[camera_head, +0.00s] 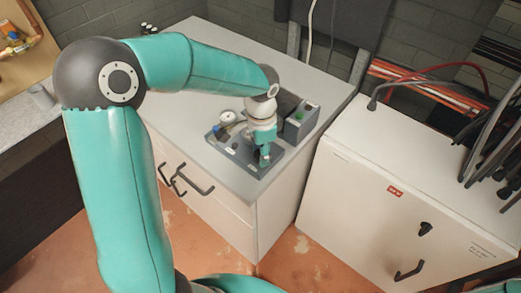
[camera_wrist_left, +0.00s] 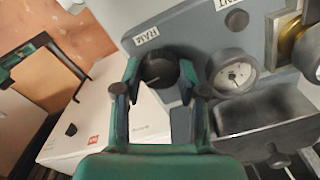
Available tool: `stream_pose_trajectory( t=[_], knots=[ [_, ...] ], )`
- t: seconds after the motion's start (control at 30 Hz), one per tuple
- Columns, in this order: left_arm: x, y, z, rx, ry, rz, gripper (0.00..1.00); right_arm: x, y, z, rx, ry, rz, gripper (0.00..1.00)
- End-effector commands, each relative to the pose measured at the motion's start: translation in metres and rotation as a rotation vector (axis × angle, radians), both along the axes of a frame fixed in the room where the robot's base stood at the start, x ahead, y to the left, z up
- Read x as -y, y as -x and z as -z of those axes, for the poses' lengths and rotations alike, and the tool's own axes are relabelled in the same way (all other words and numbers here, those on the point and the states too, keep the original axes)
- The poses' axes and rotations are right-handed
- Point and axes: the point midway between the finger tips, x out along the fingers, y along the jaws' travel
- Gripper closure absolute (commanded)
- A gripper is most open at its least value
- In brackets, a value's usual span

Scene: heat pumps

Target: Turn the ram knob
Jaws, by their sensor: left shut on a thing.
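The ram knob (camera_wrist_left: 159,68) is a black round knob on a grey panel (camera_wrist_left: 200,35) in the left wrist view, beside a small white label with dark letters. My left gripper (camera_wrist_left: 160,78) has its two teal fingers on either side of the knob, shut on it. In the head view my left gripper (camera_head: 263,156) points down at the front of the grey device (camera_head: 232,152) on the counter, and it hides the knob there. My right gripper is not in view.
A round gauge (camera_wrist_left: 233,74) and a brass fitting (camera_wrist_left: 300,48) sit close to the knob. A grey box with a green button (camera_head: 300,116) stands behind the device. A white cabinet (camera_head: 372,190) with cables on top stands to the right.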

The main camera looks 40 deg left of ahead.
Motion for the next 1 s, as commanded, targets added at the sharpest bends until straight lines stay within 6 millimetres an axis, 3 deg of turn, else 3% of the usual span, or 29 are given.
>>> stream_pose_trajectory(
  t=[0.7,0.73,0.87,1.0],
  knots=[
    [-0.0007,-0.002,-0.0019,0.008,-0.002,0.09,0.94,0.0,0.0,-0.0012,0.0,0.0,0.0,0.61],
    [-0.0007,-0.002,-0.0019,0.008,-0.002,0.09,0.56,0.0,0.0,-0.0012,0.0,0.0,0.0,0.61],
    [-0.0005,-0.0016,-0.0015,0.006,0.0,0.09,0.34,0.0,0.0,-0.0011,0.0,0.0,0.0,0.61],
    [-0.0004,-0.001,-0.0009,0.004,-0.001,0.09,0.34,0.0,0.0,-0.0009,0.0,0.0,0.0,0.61]
  ],
)
